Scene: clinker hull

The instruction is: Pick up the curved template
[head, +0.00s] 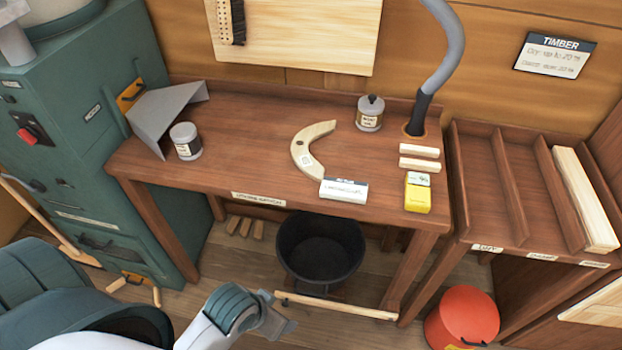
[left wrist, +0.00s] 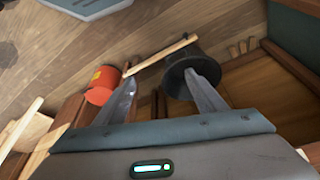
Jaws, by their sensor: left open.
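The curved template (head: 299,153) is a pale wooden C-shaped piece lying flat on the workbench (head: 245,130), with a dark hole and a small white label. Its lower end is close to a white card (head: 344,190) at the bench's front edge. My left gripper (head: 284,324) is low in front of the bench, well apart from the template. In the left wrist view its two fingers (left wrist: 160,77) are spread with nothing held between them; the template is not visible there. My right gripper is in neither view.
A pot (head: 186,141) and a bent grey sheet (head: 160,115) stand left on the bench; a tin (head: 370,113), pale blocks (head: 419,158) and a yellow box (head: 417,198) stand right. A black bucket (head: 320,250) is below; a red bin (head: 462,318) is on the floor.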

